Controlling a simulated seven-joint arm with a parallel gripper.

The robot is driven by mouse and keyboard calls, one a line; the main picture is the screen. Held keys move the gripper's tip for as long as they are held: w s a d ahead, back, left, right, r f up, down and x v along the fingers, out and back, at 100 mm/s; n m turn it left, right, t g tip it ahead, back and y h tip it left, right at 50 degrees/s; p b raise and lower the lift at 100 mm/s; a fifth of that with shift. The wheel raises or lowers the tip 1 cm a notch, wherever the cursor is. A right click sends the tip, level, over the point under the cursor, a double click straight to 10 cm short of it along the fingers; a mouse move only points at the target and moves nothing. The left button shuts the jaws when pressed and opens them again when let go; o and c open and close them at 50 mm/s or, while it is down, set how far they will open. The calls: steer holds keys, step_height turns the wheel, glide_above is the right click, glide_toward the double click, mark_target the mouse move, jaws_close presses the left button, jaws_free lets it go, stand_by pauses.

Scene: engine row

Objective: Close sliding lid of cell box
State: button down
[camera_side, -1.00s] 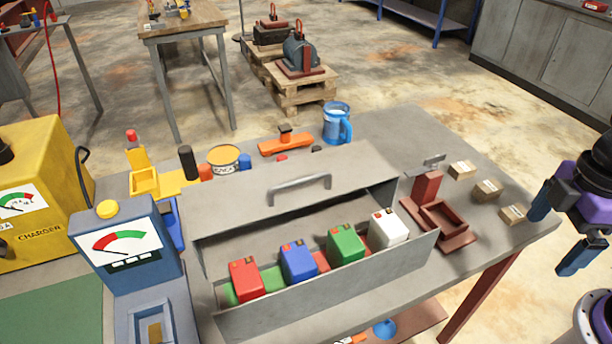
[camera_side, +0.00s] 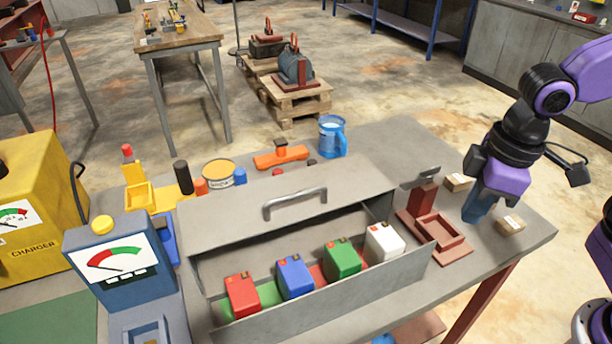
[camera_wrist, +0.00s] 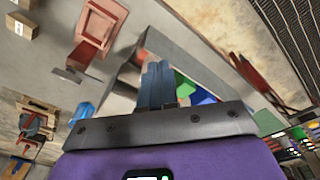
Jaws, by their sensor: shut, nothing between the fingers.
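The grey cell box (camera_side: 335,302) stands on the bench in the side view. Its sliding lid (camera_side: 345,190) is set back, with a grey bar handle (camera_side: 295,203) on top. The front of the box is open. Red (camera_side: 242,296), blue (camera_side: 295,277), green (camera_side: 342,260) and white (camera_side: 384,243) cells show inside. My gripper (camera_side: 476,208) is to the right of the box, over the right end of the bench and apart from the lid. Its blue fingers (camera_wrist: 158,84) are together and empty in the wrist view, pointing towards the box.
A rust-red fixture (camera_side: 440,238) stands between the box and my gripper. Small cardboard boxes (camera_side: 510,225) lie by my fingers. A blue mug (camera_side: 332,138), an orange tool (camera_side: 281,156) and a tin (camera_side: 219,173) stand behind the lid. A blue meter (camera_side: 118,262) is at left.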

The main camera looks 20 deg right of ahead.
steer(key=w+a+r+m+t, duration=0.2)
steer(key=w+a+m, duration=0.3)
steer(key=w+a, duration=0.55)
steer(key=w+a+r+m+t, duration=0.1)
steer(key=w+a+r+m, duration=0.25)
steer(key=w+a, duration=0.65)
glide_above(307, 203)
steer(key=w, duration=0.4)
steer(key=shift+m+h, duration=0.3)
steer(key=shift+m, duration=0.15)
step_height(307, 203, down, 10)
steer(key=shift+w+d+f, duration=0.1)
steer(key=shift+f, duration=0.05)
steer(key=s, duration=0.2)
steer(key=shift+s+f, duration=0.2)
steer(key=shift+s, duration=0.2)
steer(key=shift+s+f, duration=0.15)
steer(key=shift+s, duration=0.45)
steer(key=shift+s, duration=0.1)
